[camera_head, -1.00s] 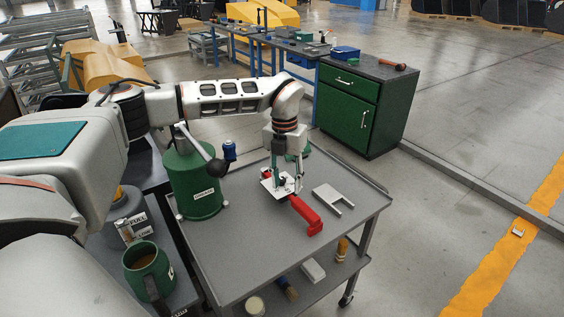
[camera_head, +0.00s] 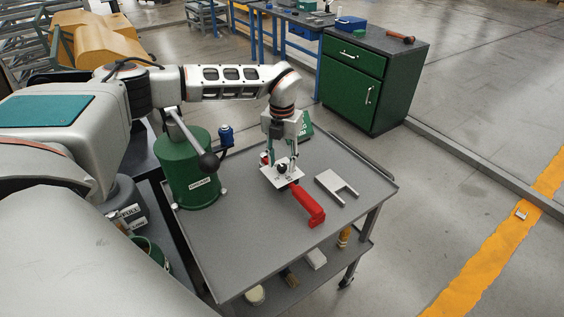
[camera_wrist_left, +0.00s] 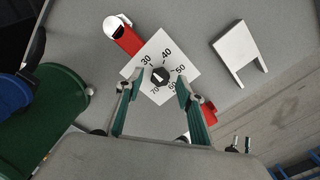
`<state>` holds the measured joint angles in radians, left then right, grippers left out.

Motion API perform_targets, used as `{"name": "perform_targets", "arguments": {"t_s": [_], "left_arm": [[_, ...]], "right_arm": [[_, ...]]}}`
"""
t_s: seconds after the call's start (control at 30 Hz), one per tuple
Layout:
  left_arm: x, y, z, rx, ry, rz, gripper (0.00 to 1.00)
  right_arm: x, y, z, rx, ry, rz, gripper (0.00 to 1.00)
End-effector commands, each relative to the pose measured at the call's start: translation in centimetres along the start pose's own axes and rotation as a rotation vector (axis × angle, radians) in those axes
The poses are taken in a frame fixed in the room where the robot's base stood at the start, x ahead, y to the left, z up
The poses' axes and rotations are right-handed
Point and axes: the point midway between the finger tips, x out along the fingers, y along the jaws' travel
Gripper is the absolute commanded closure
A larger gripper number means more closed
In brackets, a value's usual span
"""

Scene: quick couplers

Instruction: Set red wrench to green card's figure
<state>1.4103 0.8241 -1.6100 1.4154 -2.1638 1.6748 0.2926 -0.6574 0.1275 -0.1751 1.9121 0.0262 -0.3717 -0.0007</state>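The red wrench (camera_head: 309,205) lies on the grey cart top. A white dial plate (camera_wrist_left: 178,62) with a black knob (camera_wrist_left: 160,76) sits on its middle. The plate reads 30, 40, 50, 60 and 70 in the left wrist view; the knob's white mark is too small to read surely. My left gripper (camera_head: 281,163) points down over the plate. In the left wrist view its fingers (camera_wrist_left: 154,91) are apart, one on each side of the knob, with gaps visible. The green card (camera_head: 306,125) stands behind the gripper, partly hidden; its figure is not readable. My right gripper is out of view.
A grey U-shaped bracket (camera_head: 337,187) lies right of the wrench. A green canister (camera_head: 190,172) with a lever and a blue-topped part (camera_head: 226,136) stand at the cart's left. The cart's front is clear. A green cabinet (camera_head: 365,85) stands behind.

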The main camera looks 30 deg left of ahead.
Motion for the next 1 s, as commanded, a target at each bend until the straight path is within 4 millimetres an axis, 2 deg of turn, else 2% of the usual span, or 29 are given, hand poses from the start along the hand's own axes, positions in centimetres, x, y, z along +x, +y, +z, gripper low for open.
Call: {"name": "perform_targets", "arguments": {"t_s": [0.13, 0.4, 0.43, 0.57, 1.0], "left_arm": [[0.92, -0.03, -0.02, 0.001, 0.000, 0.000, 0.62], [1.10, -0.04, -0.01, 0.001, 0.000, -0.001, 0.62], [1.10, -0.04, -0.01, 0.001, 0.000, -0.001, 0.68], [1.09, -0.04, -0.01, 0.001, 0.000, -0.001, 1.00], [1.08, -0.03, -0.02, 0.060, 0.000, 0.000, 1.00]], "right_arm": [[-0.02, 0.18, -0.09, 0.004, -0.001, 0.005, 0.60], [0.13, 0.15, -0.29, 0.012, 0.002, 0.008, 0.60], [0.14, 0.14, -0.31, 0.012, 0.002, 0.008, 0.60], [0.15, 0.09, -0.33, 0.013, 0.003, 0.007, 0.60], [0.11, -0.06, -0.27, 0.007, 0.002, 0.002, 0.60]]}}
